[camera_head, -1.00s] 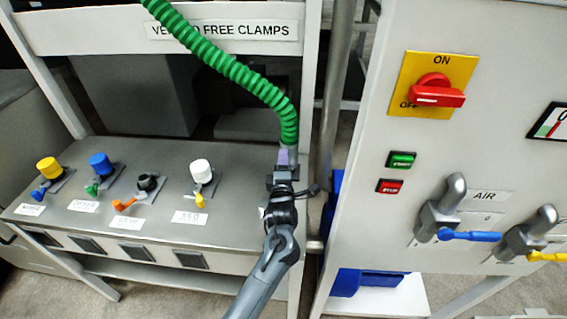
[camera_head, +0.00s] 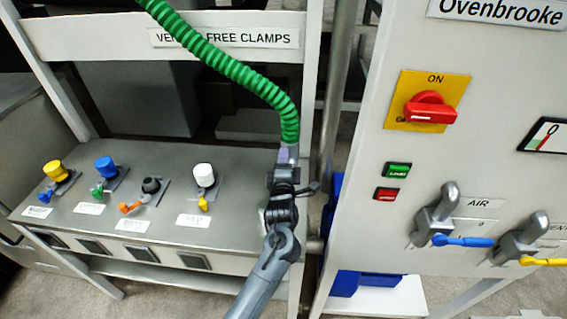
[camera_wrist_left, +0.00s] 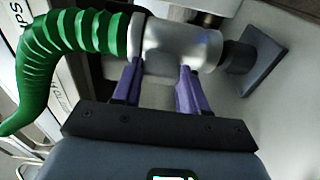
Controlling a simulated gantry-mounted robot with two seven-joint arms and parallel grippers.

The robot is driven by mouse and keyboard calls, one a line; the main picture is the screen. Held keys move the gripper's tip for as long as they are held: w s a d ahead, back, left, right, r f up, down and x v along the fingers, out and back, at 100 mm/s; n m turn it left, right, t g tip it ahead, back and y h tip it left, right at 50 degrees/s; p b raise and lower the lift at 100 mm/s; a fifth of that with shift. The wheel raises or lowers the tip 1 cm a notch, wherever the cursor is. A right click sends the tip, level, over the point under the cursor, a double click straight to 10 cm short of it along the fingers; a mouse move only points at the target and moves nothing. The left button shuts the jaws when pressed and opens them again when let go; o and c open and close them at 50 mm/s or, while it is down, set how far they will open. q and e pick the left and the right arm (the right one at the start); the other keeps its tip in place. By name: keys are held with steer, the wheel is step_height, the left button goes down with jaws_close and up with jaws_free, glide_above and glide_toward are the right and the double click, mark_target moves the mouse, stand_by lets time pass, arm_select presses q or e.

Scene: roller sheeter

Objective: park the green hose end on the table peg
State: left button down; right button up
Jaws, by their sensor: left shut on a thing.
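The green hose (camera_head: 235,72) hangs from above in the head view and curves down to my left gripper (camera_head: 287,158) at the right end of the grey table. In the left wrist view, the purple fingers of this gripper (camera_wrist_left: 157,88) are shut on the pale grey hose end (camera_wrist_left: 178,46), with the green hose (camera_wrist_left: 80,35) leading off to the left. A dark peg with a square base plate (camera_wrist_left: 263,62) stands against the table surface. The hose end's free end meets the peg in line; I cannot tell how far it is over it. The gripper hides the peg in the head view. My right gripper is not in view.
Valves with yellow, blue, black and white (camera_head: 204,175) caps stand on the table (camera_head: 165,165) left of my gripper. A control panel (camera_head: 360,200) with a red switch (camera_head: 430,108) and AIR lever (camera_head: 436,215) stands close on the right. A frame post stands behind the gripper.

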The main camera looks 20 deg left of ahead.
arm_select(q)
steer(key=shift+r+p, duration=1.3)
steer(key=shift+r, duration=0.65)
